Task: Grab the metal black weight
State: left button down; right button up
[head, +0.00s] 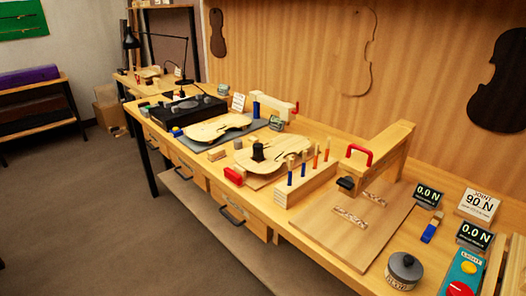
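A small black cylinder (258,153), which looks like a weight, stands upright on a pale violin plate (284,150) in the middle of the bench. A squat dark grey, round metal piece (404,271) with a knob on top and a pale label on its front stands near the bench's front edge at the lower right. It also looks like a weight. I cannot tell for sure which one is the black weight. Neither of my grippers shows in the head view, and nothing is seen touching either piece.
A wooden tool block (305,187) and a red block (234,176) flank the violin plate. A wooden frame with a red handle (359,154) stands on a board (340,240). Displays (428,195) and a teal button box (463,275) are at right. The floor (120,220) in front is clear.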

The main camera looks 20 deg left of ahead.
aim_at(258, 147)
jog(key=i+j, duration=0.15)
jog(key=j, duration=0.3)
jog(key=i+j+z, duration=0.1)
jog(key=j, duration=0.35)
jog(key=i+j+z, duration=0.1)
jog(key=j, duration=0.35)
jog(key=i+j, duration=0.25)
jog(key=j, duration=0.25)
jog(key=i+j+z, duration=0.1)
jog(key=j, duration=0.35)
jog(key=i+j, duration=0.15)
jog(key=j, duration=0.35)
jog(key=i+j+z, duration=0.15)
jog(key=j, duration=0.35)
jog(key=k, duration=0.05)
